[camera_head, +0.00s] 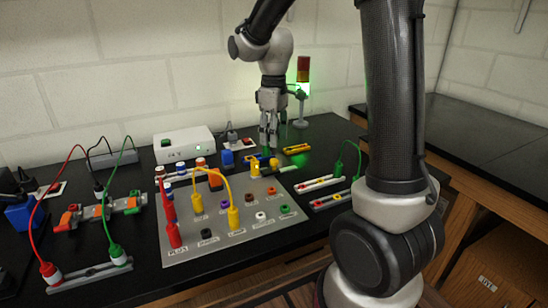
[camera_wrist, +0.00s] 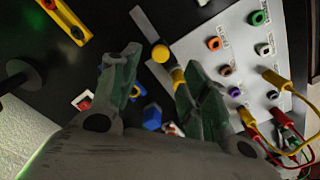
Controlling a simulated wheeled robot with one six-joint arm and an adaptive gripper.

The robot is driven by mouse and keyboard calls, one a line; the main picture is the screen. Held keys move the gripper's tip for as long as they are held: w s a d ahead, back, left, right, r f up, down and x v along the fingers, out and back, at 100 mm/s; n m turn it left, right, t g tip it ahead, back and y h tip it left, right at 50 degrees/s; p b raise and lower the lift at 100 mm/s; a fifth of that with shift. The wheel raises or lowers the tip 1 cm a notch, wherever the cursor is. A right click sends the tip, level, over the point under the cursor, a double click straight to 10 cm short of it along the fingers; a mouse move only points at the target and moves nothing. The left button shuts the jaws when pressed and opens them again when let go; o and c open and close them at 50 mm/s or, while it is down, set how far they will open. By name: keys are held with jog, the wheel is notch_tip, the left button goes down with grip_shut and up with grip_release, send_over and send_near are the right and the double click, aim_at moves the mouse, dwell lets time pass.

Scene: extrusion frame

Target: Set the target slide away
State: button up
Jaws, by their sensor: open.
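A pale bar (camera_wrist: 145,25) with a yellow round knob (camera_wrist: 160,52) lies just beyond the fingers, beside the panel. A blue piece (camera_wrist: 152,117) shows between the fingers, lower down. I cannot tell which piece is the target slide.
The panel carries several coloured sockets and plugs with yellow leads (camera_head: 228,190). Rails with a green lead (camera_head: 340,165) lie to its right. A yellow bar (camera_head: 297,149) lies behind them. A white box (camera_head: 184,145) and a signal tower (camera_head: 303,90) stand at the back.

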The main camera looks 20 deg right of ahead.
aim_at(274, 160)
jog(key=shift+s+r+n, duration=0.1)
jog(key=shift+r+n, duration=0.05)
jog(key=shift+n, duration=0.25)
jog(key=shift+f, duration=0.25)
notch_tip(274, 160, down, 7)
jog(key=shift+f, duration=0.2)
jog(key=shift+c, duration=0.3)
grip_shut()
